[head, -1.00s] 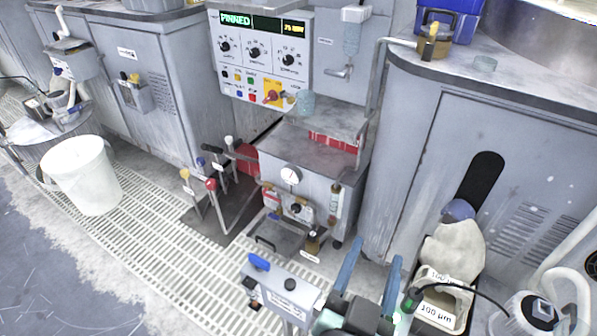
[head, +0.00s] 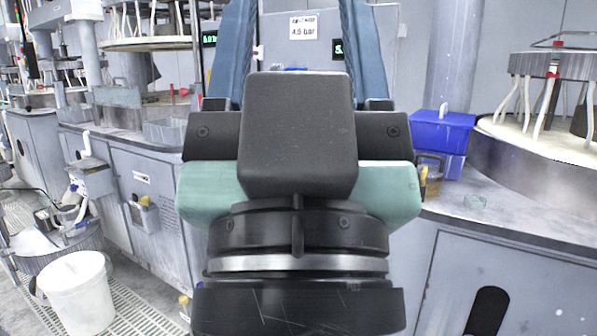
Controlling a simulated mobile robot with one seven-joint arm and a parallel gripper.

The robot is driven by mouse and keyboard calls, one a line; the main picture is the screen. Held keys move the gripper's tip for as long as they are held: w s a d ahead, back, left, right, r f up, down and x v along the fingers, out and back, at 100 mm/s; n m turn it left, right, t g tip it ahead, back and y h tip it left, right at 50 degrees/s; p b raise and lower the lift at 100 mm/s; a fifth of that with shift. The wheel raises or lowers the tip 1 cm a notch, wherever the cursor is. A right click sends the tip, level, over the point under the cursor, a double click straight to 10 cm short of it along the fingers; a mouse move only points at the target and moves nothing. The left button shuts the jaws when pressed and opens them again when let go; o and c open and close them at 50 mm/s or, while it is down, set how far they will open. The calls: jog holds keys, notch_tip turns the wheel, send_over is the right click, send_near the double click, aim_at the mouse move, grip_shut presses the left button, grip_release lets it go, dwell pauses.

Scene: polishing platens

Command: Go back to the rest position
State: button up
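My gripper (head: 300,30) is raised large in the middle of the head view, seen from its back. Its two blue fingers point up, well apart, with their tips cut off by the top edge. It is open, and I see nothing held between the fingers.
A white bucket (head: 78,295) stands on the floor grating at lower left. A blue bin (head: 441,132) sits on the grey counter at right, beside a large round polishing platen (head: 525,150). Grey cabinets (head: 150,190) line the left.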

notch_tip(320, 180, up, 19)
jog(key=p, duration=1.7)
jog(key=shift+r+p, duration=0.2)
jog(key=shift+p, duration=0.1)
